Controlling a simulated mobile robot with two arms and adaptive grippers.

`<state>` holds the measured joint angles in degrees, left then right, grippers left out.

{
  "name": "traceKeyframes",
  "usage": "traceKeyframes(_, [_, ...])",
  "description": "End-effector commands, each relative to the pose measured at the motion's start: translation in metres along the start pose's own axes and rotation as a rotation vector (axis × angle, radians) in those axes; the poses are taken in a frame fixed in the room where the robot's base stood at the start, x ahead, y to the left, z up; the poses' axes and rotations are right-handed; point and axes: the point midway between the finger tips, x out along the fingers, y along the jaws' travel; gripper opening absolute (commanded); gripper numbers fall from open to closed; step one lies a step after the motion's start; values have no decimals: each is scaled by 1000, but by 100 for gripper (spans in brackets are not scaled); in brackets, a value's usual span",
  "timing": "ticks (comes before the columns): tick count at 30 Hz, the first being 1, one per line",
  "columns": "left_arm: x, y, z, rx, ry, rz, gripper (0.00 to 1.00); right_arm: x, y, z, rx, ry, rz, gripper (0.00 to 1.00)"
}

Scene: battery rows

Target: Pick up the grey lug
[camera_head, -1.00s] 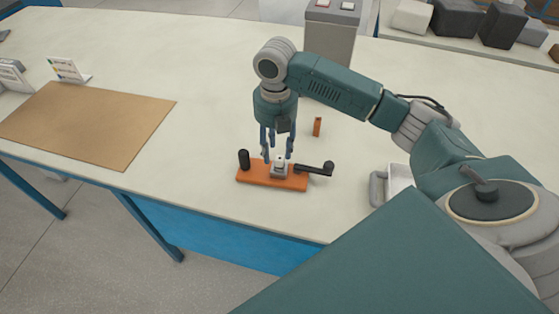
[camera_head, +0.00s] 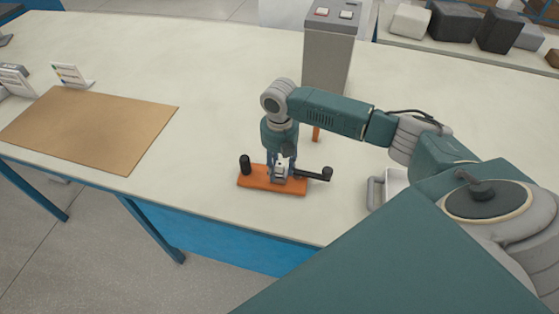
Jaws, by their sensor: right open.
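The grey lug (camera_head: 281,171) is a small light grey piece on the middle of an orange base (camera_head: 258,184) on the table. My right gripper (camera_head: 280,176) points straight down over the base, with its blue fingers around the lug. It is open, and whether the fingers touch the lug is too small to tell. A black post (camera_head: 245,165) stands at the left of the base. A black crank-like handle (camera_head: 322,175) sticks out to the right. My left gripper is not in view.
A small orange upright piece (camera_head: 316,134) stands behind my right arm. A grey box with buttons (camera_head: 327,50) stands farther back. A white tray with a grey handle (camera_head: 376,193) is at the right. A brown mat (camera_head: 90,125) lies left; the table between is clear.

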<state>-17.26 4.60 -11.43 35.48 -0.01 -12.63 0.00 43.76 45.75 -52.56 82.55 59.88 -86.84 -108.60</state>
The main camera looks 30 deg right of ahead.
Motion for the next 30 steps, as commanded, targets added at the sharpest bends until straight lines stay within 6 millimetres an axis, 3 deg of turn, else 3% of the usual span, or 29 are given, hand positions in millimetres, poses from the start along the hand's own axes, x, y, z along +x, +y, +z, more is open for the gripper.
traceKeyframes(7, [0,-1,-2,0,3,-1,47,4,0,0,0,-1,-1,41])
traceKeyframes(14, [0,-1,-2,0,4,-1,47,5,-1,-1,0,1,-4,0])
traceKeyframes(25, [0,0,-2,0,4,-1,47,5,-2,-1,0,2,-7,0])
traceKeyframes(30, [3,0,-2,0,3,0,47,-5,-2,0,1,2,-4,0])
